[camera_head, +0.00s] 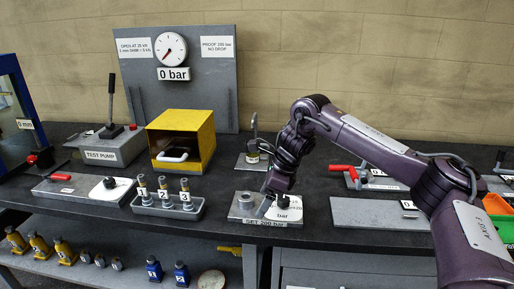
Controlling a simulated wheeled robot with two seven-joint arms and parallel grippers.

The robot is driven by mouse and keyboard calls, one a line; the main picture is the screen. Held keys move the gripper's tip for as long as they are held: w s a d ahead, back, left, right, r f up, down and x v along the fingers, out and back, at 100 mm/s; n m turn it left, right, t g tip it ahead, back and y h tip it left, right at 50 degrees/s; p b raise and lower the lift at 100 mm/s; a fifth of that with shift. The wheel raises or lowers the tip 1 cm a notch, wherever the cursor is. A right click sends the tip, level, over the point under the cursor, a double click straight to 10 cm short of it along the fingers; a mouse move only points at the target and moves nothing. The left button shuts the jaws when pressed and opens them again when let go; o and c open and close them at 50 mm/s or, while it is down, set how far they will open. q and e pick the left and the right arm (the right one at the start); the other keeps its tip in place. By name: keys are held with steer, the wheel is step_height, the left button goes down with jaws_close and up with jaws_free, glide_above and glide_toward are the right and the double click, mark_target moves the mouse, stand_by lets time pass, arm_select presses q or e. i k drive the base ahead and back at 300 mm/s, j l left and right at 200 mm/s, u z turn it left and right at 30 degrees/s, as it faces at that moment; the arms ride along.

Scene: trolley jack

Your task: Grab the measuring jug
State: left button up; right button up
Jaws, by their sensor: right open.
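I cannot make out a measuring jug for certain in the head view. My right gripper (270,207) reaches down from the right over the grey block labelled "SET 200 bar" (268,223). It is open, with its fingertips close to the block's top beside a black knob (283,201). I cannot tell whether the fingertips touch the block. My arm and gripper hide part of the bench behind them. My left gripper is out of view.
A yellow open-fronted box (196,125) stands behind a grey rack with several numbered fittings (166,208). The test pump (112,147) is at left, a gauge board (205,85) behind. Red-handled fixtures (342,168) and an orange bin (497,203) are at right. Shelves below hold small parts.

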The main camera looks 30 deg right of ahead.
mark_target(253, 158)
steer(key=i+l, duration=1.1)
steer(key=i, duration=0.15)
